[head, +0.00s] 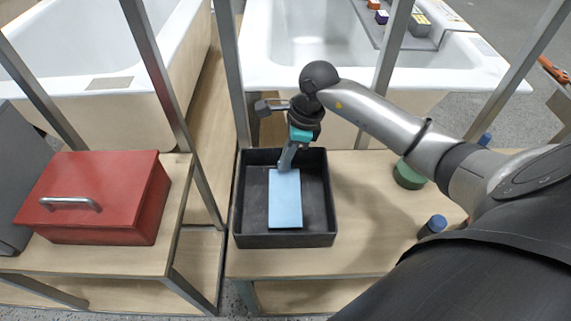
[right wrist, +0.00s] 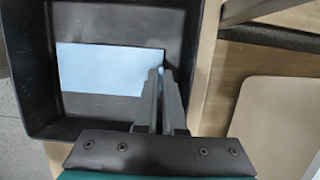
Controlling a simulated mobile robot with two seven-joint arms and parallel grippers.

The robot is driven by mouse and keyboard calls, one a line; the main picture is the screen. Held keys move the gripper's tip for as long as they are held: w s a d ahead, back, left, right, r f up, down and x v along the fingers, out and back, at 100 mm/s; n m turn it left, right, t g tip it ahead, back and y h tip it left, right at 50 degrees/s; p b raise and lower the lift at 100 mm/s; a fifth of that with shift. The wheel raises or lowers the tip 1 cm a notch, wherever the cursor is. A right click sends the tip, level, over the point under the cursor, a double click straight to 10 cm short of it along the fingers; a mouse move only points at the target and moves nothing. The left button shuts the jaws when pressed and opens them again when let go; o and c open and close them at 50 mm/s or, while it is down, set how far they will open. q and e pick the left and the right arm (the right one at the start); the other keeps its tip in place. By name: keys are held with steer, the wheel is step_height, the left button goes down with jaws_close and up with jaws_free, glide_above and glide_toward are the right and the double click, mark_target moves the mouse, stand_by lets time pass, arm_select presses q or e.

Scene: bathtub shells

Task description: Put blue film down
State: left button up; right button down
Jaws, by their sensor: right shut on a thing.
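The blue film (head: 285,203) is a flat light-blue rectangle in the black tray (head: 240,215) on the wooden table. My right gripper (head: 284,166) reaches into the tray from above, and its fingers are at the film's far end. In the right wrist view the fingers (right wrist: 161,75) are close together at one short edge of the film (right wrist: 105,68), shut on it. The film looks low in the tray; I cannot tell whether it touches the floor of the tray. My left gripper is not in view.
A red box (head: 105,200) with a metal handle stands on the left table. A green round item (head: 408,176) and a blue-capped item (head: 433,226) stand right of the tray. White bathtub shells (head: 300,45) lie behind, and metal posts (head: 232,75) rise by the table.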

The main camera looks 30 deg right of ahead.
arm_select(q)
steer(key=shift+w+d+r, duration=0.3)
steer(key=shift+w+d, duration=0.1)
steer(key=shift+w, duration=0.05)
arm_select(e)
steer(key=shift+f, duration=0.95)
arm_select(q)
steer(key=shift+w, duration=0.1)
arm_select(e)
steer(key=shift+f, duration=0.1)
steer(key=c, duration=1.4)
jaws_free()
steer(key=shift+c, duration=0.2)
steer(key=o, duration=0.4)
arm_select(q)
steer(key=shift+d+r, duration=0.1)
arm_select(e)
steer(key=shift+r, duration=0.35)
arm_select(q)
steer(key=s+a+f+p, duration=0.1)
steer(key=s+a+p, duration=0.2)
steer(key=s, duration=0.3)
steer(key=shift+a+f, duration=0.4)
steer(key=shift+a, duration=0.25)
arm_select(e)
steer(key=v, duration=1.1)
steer(key=shift+r, duration=0.3)
